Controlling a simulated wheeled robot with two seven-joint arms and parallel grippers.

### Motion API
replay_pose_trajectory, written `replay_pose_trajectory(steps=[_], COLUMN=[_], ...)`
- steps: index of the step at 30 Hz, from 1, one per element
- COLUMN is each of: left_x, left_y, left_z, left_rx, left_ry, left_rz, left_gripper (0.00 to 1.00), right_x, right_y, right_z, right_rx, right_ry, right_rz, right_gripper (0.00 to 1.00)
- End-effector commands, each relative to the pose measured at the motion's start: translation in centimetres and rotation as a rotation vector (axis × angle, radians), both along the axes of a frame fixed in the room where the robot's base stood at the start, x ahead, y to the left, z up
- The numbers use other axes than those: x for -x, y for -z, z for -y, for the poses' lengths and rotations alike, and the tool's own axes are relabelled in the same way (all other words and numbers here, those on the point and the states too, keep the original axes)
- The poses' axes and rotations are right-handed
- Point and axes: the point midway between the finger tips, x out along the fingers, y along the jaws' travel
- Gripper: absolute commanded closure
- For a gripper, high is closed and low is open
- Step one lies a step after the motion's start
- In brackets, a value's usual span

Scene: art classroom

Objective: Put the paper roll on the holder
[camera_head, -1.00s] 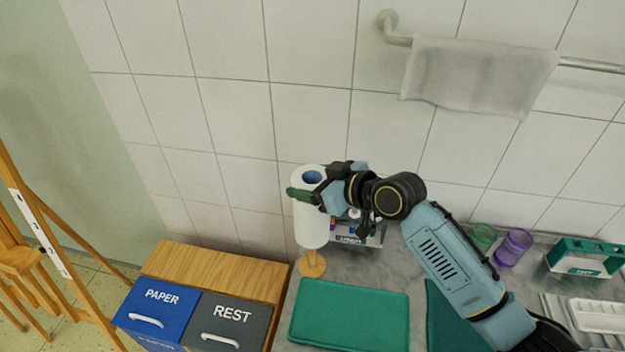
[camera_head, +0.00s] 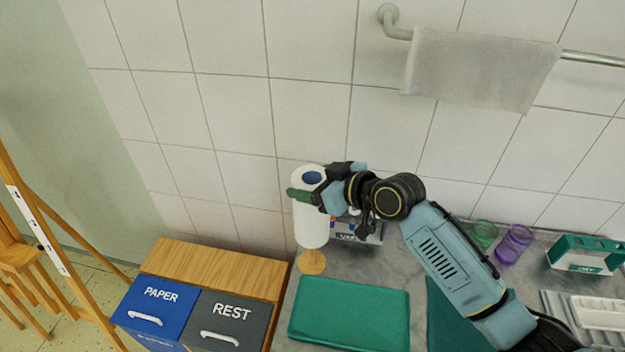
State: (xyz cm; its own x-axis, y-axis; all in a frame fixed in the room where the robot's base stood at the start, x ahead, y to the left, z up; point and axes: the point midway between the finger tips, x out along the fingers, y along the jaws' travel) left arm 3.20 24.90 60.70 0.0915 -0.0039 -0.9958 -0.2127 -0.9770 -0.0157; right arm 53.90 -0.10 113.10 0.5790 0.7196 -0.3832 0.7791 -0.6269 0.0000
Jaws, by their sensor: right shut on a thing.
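The white paper roll (camera_head: 311,230) stands upright in the camera_head view, its blue-lined core opening facing up. My right gripper (camera_head: 318,190) is shut on the roll's upper part, coming from the right. The wooden holder (camera_head: 311,263) shows as a round base on the counter, directly below the roll. The roll's lower end hides the holder's post, and the roll's bottom is at or just above the base. I cannot tell how far the post is inside the core. My left gripper is not in view.
A teal tray (camera_head: 350,313) lies in front of the holder. A box of small items (camera_head: 357,232) stands right behind the roll, partly hidden. Blue PAPER (camera_head: 157,308) and grey REST (camera_head: 229,323) bins stand left. Green (camera_head: 484,233) and purple (camera_head: 514,245) cups stand right.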

Motion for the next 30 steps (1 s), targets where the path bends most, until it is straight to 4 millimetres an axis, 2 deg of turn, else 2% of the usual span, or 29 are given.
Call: replay_pose_trajectory(steps=[30], left_x=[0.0], left_y=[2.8], left_z=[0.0], left_rx=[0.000], left_ry=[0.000], left_rz=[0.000], left_gripper=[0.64], right_x=[0.0], right_y=[3.7], right_z=[0.0], right_rx=[0.001], right_ry=[0.000], right_rz=[0.001], right_gripper=[0.68])
